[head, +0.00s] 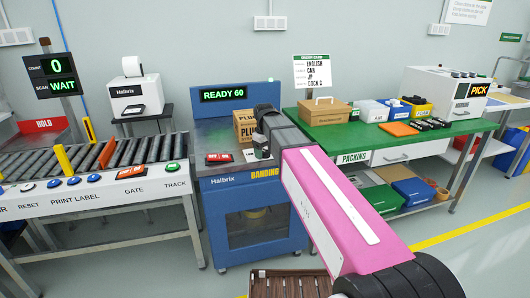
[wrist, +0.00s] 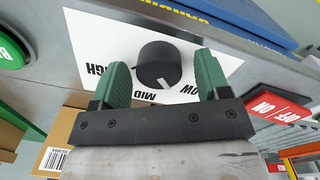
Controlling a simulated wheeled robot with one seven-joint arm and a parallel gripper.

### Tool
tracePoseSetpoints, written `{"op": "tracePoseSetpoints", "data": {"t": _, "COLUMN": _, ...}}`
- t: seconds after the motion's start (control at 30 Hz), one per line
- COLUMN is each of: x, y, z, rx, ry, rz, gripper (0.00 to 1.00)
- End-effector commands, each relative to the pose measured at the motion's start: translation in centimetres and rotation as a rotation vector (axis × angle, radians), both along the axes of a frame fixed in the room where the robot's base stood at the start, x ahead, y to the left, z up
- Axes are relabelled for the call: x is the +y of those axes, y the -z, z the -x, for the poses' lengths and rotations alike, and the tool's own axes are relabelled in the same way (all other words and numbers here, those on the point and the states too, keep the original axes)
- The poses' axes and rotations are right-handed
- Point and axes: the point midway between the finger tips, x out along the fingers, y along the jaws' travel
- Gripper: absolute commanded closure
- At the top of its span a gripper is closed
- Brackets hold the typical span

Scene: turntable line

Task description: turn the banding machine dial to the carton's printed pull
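The dial (wrist: 152,62) is a round black knob on a white label plate of the banding machine (head: 252,215). In the wrist view its white pointer lies between MID and the partly hidden label ending in OW; HIGH is on the left. My gripper (wrist: 160,68) is open, its green fingers on either side of the dial, with visible gaps.
A red OFF/ON switch (wrist: 280,108) is right of the dial and a green button (wrist: 9,52) left. A cardboard box (wrist: 72,127) is at lower left in the wrist view. The roller conveyor (head: 95,160) and green packing table (head: 375,140) flank the machine. A display reads READY 60.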

Motion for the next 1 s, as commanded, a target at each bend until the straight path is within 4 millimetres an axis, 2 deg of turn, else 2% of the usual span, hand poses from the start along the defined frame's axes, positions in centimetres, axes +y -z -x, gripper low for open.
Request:
{"op": "tracePoseSetpoints", "data": {"t": 0.2, "x": 0.0, "y": -0.1, "z": 0.0, "rx": 0.0, "ry": 0.001, "rz": 0.0, "gripper": 0.31}}
{"op": "tracePoseSetpoints", "data": {"t": 0.33, "x": 0.0, "y": -0.9, "z": 0.0, "rx": 0.0, "ry": 0.001, "rz": 0.0, "gripper": 0.31}}
{"op": "tracePoseSetpoints", "data": {"t": 0.8, "x": 0.2, "y": -8.2, "z": 0.1, "rx": -0.001, "ry": 0.001, "rz": 0.0, "gripper": 0.31}}
{"op": "tracePoseSetpoints", "data": {"t": 1.0, "x": 0.2, "y": -10.1, "z": 0.1, "rx": 0.0, "ry": 0.0, "rz": 0.0, "gripper": 0.31}}
